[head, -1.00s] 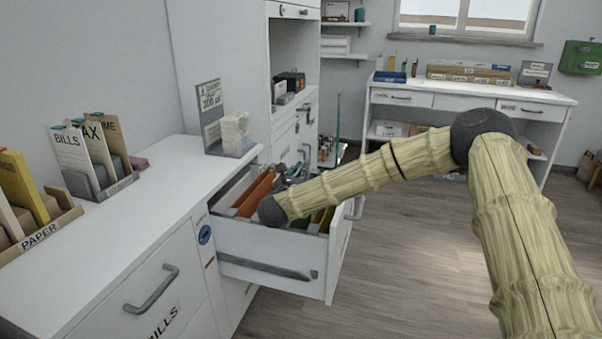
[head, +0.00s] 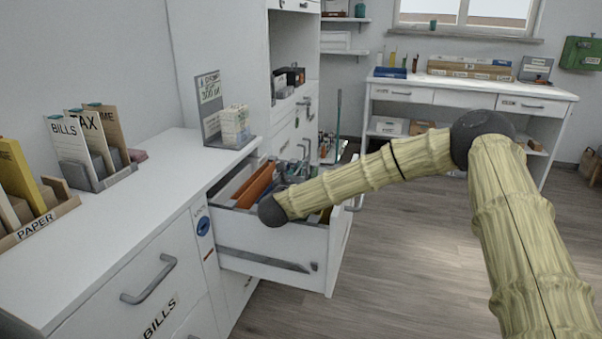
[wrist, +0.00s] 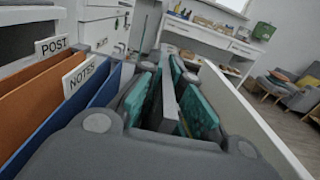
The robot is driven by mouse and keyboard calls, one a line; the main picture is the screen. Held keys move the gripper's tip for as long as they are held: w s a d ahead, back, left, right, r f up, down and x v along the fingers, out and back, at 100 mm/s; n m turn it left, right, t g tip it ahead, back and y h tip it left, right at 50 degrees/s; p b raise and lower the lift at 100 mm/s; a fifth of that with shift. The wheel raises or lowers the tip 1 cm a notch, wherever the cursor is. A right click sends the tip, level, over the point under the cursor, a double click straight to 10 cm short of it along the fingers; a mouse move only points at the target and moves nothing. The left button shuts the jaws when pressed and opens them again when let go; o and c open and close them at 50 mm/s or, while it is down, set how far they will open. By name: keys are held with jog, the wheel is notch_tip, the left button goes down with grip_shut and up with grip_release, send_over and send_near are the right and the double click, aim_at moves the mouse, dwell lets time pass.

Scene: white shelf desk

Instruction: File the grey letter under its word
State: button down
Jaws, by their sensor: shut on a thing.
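In the wrist view a thin grey slab (wrist: 168,112), which looks like the grey letter, stands on edge between the teal-padded fingers of my gripper (wrist: 172,95). My gripper is shut on it. It is above or inside the open drawer (head: 265,245); how deep the letter reaches is hidden by the gripper body. To the left in the wrist view are an orange divider (wrist: 35,100) by a POST tab (wrist: 52,46) and a blue divider (wrist: 72,118) by a NOTES tab (wrist: 80,75). Any word on the letter is not visible.
The drawer's side wall (wrist: 240,100) runs along the right in the wrist view. On the white desk top (head: 150,190) stand a grey rack (head: 117,178) with BILLS and TAX cards, a PAPER tray (head: 40,225) and a grey sign (head: 210,105). Open floor lies to the right.

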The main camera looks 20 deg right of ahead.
jog(key=shift+s+f, duration=0.1)
jog(key=shift+f, duration=0.45)
jog(key=c, duration=1.5)
grip_release()
jog(key=shift+s, duration=0.1)
jog(key=shift+f, duration=0.1)
jog(key=shift+s+a+f, duration=0.1)
jog(key=shift+s+a, duration=0.05)
jog(key=shift+s, duration=0.05)
jog(key=shift+r+v, duration=0.2)
jog(key=shift+v, duration=1.7)
jog(key=shift+r+v, duration=0.2)
jog(key=shift+v, duration=1.7)
jog(key=shift+r+v, duration=0.15)
jog(key=shift+v, duration=1.75)
jog(key=shift+a, duration=0.1)
